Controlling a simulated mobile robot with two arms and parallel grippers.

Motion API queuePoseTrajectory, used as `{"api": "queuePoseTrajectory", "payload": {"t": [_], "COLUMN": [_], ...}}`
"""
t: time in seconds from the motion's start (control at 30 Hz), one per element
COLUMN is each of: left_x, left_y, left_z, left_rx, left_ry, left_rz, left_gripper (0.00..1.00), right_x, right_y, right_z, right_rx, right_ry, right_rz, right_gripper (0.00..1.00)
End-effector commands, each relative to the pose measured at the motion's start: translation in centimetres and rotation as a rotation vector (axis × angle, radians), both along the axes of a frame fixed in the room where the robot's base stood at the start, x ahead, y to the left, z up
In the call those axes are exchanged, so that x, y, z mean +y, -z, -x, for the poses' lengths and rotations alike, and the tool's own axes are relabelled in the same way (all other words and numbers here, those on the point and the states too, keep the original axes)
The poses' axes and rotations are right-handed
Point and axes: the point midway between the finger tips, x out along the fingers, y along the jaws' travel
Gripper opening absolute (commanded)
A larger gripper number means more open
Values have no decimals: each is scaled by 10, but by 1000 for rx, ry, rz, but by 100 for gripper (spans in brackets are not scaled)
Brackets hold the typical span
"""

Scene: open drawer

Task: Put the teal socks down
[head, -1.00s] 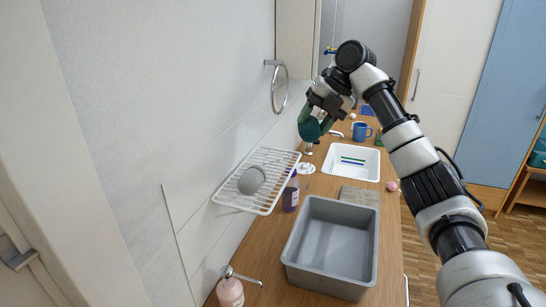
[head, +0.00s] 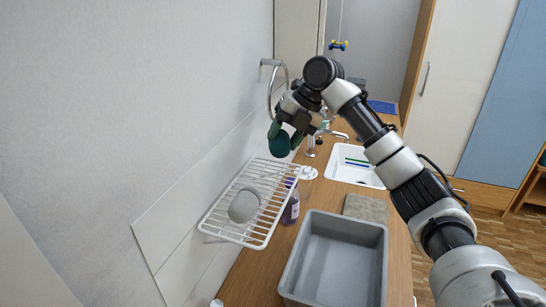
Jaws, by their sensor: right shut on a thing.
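The teal socks (head: 284,143) are a dark teal bundle held in the air. My right gripper (head: 279,132) is shut on them, pointing down and left. The socks hang near the far end of the white wire rack (head: 216,222) on the wall, left of the tap. The fingers partly cover the socks. My left gripper is not in view.
A grey cup-like object (head: 243,206) lies on the rack. A purple bottle (head: 291,208) stands below it. A grey basin (head: 375,240) is on the wooden counter in front of a grey-brown slab (head: 365,208). A white sink (head: 338,171) lies beyond. A metal ring (head: 271,92) hangs on the wall.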

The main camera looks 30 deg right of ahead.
Motion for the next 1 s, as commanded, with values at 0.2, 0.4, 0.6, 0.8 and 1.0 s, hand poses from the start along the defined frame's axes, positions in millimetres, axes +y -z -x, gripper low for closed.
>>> {"api": "queuePoseTrajectory", "payload": {"t": [0.2,0.4,0.6,0.8,1.0], "left_x": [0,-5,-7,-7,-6], "left_y": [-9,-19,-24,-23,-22], "left_z": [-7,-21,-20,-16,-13], "left_rx": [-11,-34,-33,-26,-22], "left_ry": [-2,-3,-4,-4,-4], "left_rz": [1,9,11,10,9], "left_gripper": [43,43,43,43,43], "right_x": [28,30,30,29,29], "right_y": [16,37,57,58,60], "right_z": [1,2,1,1,1], "right_rx": [0,5,1,-1,0], "right_ry": [-1,0,0,0,0], "right_rz": [0,1,0,0,0], "right_gripper": [24,24,24,24,58]}}
